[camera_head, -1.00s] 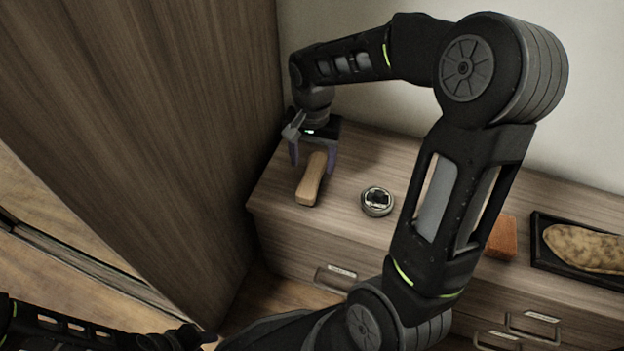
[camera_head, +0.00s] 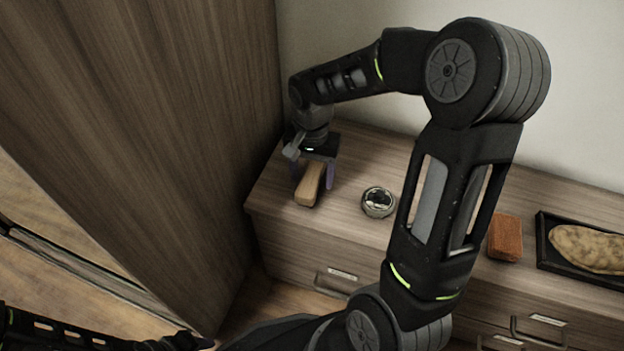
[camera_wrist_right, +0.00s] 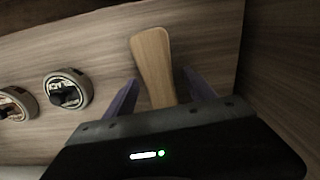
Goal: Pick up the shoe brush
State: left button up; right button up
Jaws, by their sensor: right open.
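The shoe brush (camera_head: 309,186), with a pale tan wooden back, lies on the cabinet top near its left end. In the right wrist view the brush (camera_wrist_right: 153,60) runs down between the fingers, and its near end is hidden behind the gripper body. My right gripper (camera_head: 313,178) is open above the brush, one finger on each side of it. In the right wrist view the purple fingers of the gripper (camera_wrist_right: 158,88) stand apart, with a gap on both sides of the brush. My left arm shows only at the bottom left; its gripper cannot be made out clearly.
A round tin (camera_head: 377,202) sits right of the brush; two round tins show in the right wrist view, one nearer (camera_wrist_right: 68,90). A reddish-brown block (camera_head: 505,238) and a black tray (camera_head: 545,252) with a mottled tan item lie farther right. A tall wooden panel (camera_head: 150,120) stands close on the left.

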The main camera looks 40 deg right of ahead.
jog(key=shift+c, duration=0.3)
grip_shut()
dwell(0.6)
